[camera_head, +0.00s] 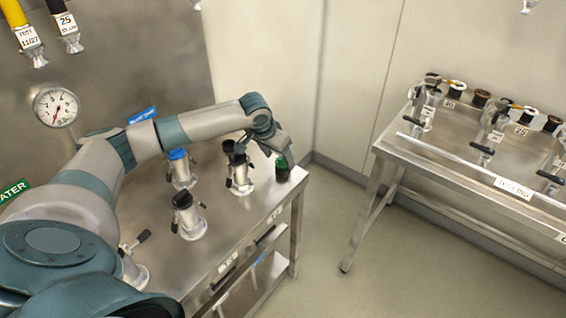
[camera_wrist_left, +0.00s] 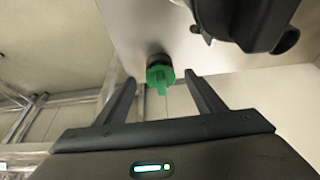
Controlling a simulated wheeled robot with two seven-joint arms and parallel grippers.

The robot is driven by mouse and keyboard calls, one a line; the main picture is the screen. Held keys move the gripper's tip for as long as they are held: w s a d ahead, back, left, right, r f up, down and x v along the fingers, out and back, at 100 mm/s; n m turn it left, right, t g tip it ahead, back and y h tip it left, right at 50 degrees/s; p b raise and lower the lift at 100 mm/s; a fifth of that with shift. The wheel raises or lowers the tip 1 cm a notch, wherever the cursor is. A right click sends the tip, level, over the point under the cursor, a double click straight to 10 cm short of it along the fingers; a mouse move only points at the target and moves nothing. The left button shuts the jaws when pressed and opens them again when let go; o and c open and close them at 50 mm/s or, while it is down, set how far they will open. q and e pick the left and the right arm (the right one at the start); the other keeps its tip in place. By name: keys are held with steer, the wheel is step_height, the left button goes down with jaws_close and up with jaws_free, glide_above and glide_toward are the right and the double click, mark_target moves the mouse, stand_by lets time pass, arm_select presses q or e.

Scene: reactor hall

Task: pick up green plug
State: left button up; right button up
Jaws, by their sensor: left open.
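The green plug (camera_head: 282,163) stands near the far right corner of the steel table (camera_head: 235,219), with a dark lower part. In the left wrist view the green plug (camera_wrist_left: 160,76) shows ahead, between the lines of the two fingers, with its green tab toward me. My left gripper (camera_head: 284,151) is at the plug in the head view and partly overlaps it. In the left wrist view my left gripper (camera_wrist_left: 158,85) is open, a finger on each side of the plug, and nothing is clamped. I cannot tell how far the fingers reach around it. My right gripper is not in view.
A black-topped valve fitting (camera_head: 239,172) stands just left of the plug; its dark body is close in the wrist view (camera_wrist_left: 245,20). Floor separates a second bench (camera_head: 420,160) at right.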

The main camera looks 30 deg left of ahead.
mark_target(281, 158)
arm_select(q)
steer(key=shift+w+f, duration=0.2)
steer(key=p+x, duration=0.1)
steer(key=x, duration=0.2)
steer(key=shift+w+f+p, duration=0.2)
steer(key=shift+w+p, duration=0.1)
steer(key=shift+p, duration=0.05)
steer(key=shift+w+f, duration=0.15)
steer(key=shift+f, duration=0.3)
steer(key=c, duration=1.1)
